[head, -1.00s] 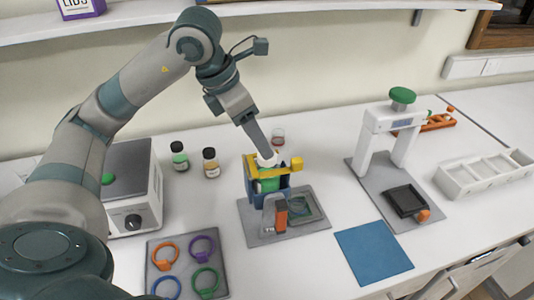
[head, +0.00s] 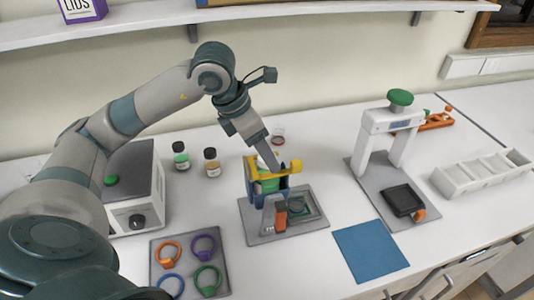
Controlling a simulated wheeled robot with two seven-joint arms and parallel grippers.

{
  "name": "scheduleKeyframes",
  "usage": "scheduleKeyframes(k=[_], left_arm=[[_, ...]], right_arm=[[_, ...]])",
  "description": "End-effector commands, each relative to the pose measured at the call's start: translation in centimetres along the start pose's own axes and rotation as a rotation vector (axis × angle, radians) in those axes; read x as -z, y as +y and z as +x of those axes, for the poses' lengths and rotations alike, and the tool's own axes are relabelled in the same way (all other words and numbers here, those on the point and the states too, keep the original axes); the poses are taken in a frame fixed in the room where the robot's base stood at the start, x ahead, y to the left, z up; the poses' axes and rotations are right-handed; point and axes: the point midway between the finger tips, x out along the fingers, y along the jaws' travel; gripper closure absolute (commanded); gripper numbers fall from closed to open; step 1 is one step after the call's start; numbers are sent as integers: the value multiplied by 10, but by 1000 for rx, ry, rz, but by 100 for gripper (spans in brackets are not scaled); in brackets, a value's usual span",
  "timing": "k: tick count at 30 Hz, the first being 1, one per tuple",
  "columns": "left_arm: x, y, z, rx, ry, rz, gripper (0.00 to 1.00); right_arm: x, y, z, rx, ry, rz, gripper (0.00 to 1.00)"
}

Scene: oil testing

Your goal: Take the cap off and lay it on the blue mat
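My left gripper (head: 278,165) points down at the yellow-and-blue clamp fixture (head: 258,168) near the middle of the bench. Its fingertips are small, and I cannot tell whether they are open or shut. A green body (head: 267,186) shows inside the fixture. No cap can be made out clearly at the fingertips; the arm and clamp cover that spot. The blue mat (head: 370,251) lies flat and bare at the front right. My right gripper is not in view.
Two small bottles, green (head: 181,156) and amber (head: 212,162), stand left of the fixture. A grey tray (head: 190,262) holds several coloured rings. A white press stand (head: 391,125) and a white divided rack (head: 483,174) stand at right. The bench between fixture and mat is clear.

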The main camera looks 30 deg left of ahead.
Motion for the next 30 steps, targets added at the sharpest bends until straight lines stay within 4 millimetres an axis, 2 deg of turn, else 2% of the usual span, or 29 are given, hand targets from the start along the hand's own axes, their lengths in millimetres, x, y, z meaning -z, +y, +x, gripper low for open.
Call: scheduleKeyframes(k=[17, 21, 23, 30], left_arm=[[0, 0, 5, -1, -1, 0, 43], [0, 0, 5, -1, -1, 0, 74], [0, 0, 5, -1, -1, 0, 87], [0, 0, 5, -1, -1, 0, 87]], right_arm=[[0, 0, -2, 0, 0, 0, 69], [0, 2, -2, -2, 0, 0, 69], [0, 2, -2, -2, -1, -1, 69], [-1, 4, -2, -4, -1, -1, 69]])
